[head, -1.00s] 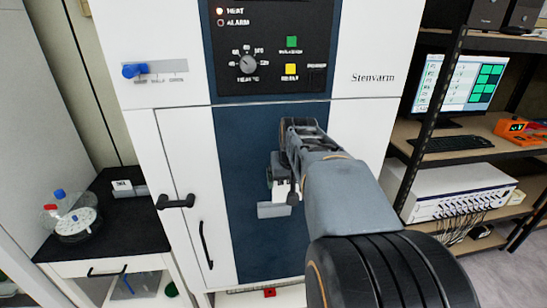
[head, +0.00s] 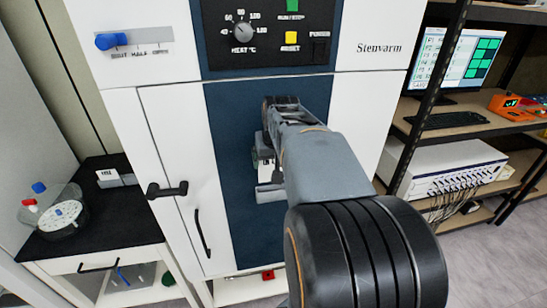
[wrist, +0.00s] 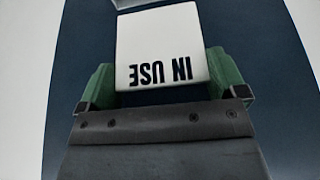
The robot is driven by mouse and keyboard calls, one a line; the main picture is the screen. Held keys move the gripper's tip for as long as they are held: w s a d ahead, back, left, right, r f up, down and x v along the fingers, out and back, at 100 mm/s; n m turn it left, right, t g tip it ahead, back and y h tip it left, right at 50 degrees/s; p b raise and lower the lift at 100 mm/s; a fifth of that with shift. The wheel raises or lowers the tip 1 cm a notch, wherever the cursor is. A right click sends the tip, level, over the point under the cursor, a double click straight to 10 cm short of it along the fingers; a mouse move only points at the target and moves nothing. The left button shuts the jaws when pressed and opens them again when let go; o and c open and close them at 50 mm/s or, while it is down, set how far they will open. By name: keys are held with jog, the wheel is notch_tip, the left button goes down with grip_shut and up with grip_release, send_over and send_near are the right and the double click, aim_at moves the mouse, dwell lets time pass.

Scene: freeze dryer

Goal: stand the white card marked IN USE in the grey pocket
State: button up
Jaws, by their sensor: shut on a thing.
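The white card marked IN USE (wrist: 162,45) is between the green fingers of my gripper (wrist: 160,88) in the wrist view, its lettering upside down there. My gripper is shut on it. In the head view the card (head: 265,154) shows small and partly hidden by my arm, in front of the dryer's dark blue panel. The grey pocket (head: 270,194) is on that panel just below the card. A sliver of the pocket (wrist: 128,4) shows at the wrist view's top edge, close to the card's far end. I cannot tell whether they touch.
The freeze dryer's white door with a black handle (head: 167,189) is left of the panel. A blue-knobbed slider (head: 110,41) and a control panel (head: 265,35) are above. A black-topped side table (head: 100,215) stands left, shelving with a monitor (head: 445,72) right.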

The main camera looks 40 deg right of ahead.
aim_at(272, 168)
jog(key=shift+w+d+f+b, duration=0.1)
jog(key=shift+f+b, duration=0.25)
jog(key=shift+f, duration=0.5)
jog(key=shift+f+b, duration=0.4)
jog(key=shift+w+d+r, duration=0.1)
dwell(0.3)
jog(key=shift+a+f+t+h+b, duration=0.35)
jog(key=shift+t+b, duration=0.45)
jog(key=shift+b, duration=1.45)
jog(key=shift+f, duration=0.2)
jog(key=shift+s+d+r, duration=0.15)
jog(key=shift+s+r, duration=0.15)
jog(key=shift+s, duration=0.05)
jog(key=shift+s+r, duration=0.25)
jog(key=shift+s, duration=0.3)
jog(key=shift+f, duration=0.2)
